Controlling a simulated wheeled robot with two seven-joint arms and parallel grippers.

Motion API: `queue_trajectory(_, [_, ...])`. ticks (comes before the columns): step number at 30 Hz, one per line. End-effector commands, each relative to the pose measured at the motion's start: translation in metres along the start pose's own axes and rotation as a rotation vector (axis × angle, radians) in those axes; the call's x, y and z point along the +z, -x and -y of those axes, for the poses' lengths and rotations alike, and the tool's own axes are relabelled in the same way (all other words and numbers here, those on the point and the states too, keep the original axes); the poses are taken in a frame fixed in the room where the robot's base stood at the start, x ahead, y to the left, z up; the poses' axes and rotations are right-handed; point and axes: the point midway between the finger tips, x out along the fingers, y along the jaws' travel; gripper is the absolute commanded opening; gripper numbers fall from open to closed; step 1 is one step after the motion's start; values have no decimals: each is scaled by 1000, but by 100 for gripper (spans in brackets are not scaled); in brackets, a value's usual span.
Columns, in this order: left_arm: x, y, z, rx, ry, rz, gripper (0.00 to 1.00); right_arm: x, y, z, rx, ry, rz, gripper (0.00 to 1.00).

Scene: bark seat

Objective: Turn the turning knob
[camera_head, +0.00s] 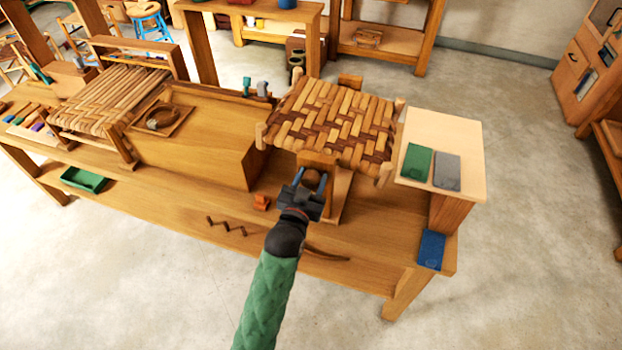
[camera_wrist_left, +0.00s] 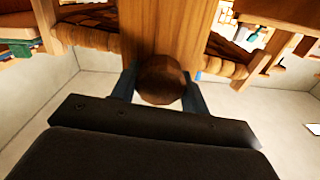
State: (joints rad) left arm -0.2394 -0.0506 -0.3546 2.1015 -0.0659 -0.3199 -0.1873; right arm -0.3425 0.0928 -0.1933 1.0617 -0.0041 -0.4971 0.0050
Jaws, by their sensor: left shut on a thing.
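The turning knob (camera_wrist_left: 161,80) is a round dark brown wooden knob on the face of a wooden post (camera_wrist_left: 165,28) in the left wrist view. My left gripper (camera_head: 311,181) has its two blue fingers on either side of the knob, shut on it; it also shows in the left wrist view (camera_wrist_left: 160,90). In the head view the knob is small and partly hidden between the fingers. A woven bark seat (camera_head: 330,120) sits above the post. My right gripper is not in view.
Green (camera_head: 416,161) and grey (camera_head: 447,172) blocks lie right of the seat.

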Motion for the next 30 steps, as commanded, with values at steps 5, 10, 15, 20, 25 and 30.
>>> queue_trajectory(5, [2, 0, 0, 1, -1, 3, 57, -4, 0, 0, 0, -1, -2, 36])
queue_trajectory(10, [1, 0, 0, 0, -1, 2, 67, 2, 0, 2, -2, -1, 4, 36])
queue_trajectory(15, [1, 1, 0, 0, -1, 1, 67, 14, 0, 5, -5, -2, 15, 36])
queue_trajectory(20, [3, 9, -1, 0, -1, 1, 67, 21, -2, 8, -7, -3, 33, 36])
queue_trajectory(25, [4, 31, -1, 1, -1, 1, 67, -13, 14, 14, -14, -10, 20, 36])
queue_trajectory(30, [4, 54, -1, 1, -1, 3, 67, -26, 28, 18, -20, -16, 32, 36])
